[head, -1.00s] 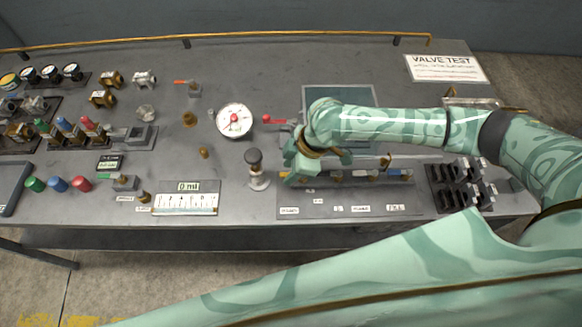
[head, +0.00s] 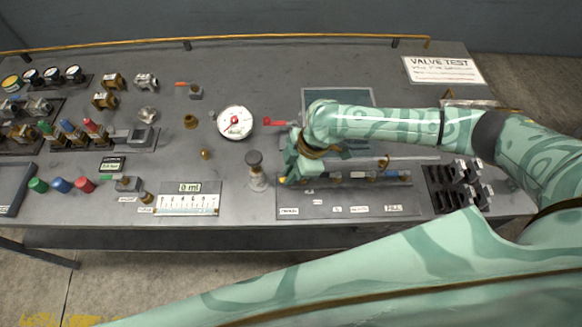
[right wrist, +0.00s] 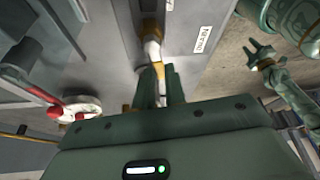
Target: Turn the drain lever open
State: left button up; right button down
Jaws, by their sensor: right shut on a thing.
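My right gripper (head: 290,180) is down at the left end of the front valve panel (head: 350,211), above its leftmost label (head: 289,211). In the right wrist view my right gripper (right wrist: 161,90) is shut on the drain lever (right wrist: 152,48), a pale handle with brass parts between the fingers. A label (right wrist: 203,38) that seems to read DRAIN lies beside it. In the head view the gripper hides the lever. My left gripper (right wrist: 263,54) shows small in the right wrist view, with fingers apart and empty, away from the bench.
A black-knobbed plunger (head: 255,170) stands just left of my right gripper. More valves (head: 372,176) line the panel to the right, then a block of dark switches (head: 460,183).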

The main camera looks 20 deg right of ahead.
jog(key=n, duration=0.2)
jog(key=s+n+g+p, duration=0.1)
jog(key=shift+n+g, duration=0.3)
jog(key=shift+n, duration=0.1)
jog(key=n, duration=0.1)
jog(key=n+g, duration=0.1)
jog(key=n, duration=0.1)
jog(key=s+n+h, duration=0.1)
jog(key=shift+d+g, duration=0.3)
jog(key=n, duration=0.3)
jog(key=n+g+h+p, duration=0.1)
jog(key=shift+s+d+n, duration=0.3)
jog(key=shift+d+n, duration=0.1)
jog(key=shift+s+d+n+h, duration=0.1)
jog(key=shift+d+n+h, duration=0.2)
jog(key=shift+n, duration=0.4)
jog(key=shift+s+d+n+h, duration=0.1)
jog(key=shift+n+h, duration=0.3)
jog(key=shift+n, duration=0.3)
jog(key=c, duration=1.5)
grip_release()
jog(key=shift+o, duration=0.2)
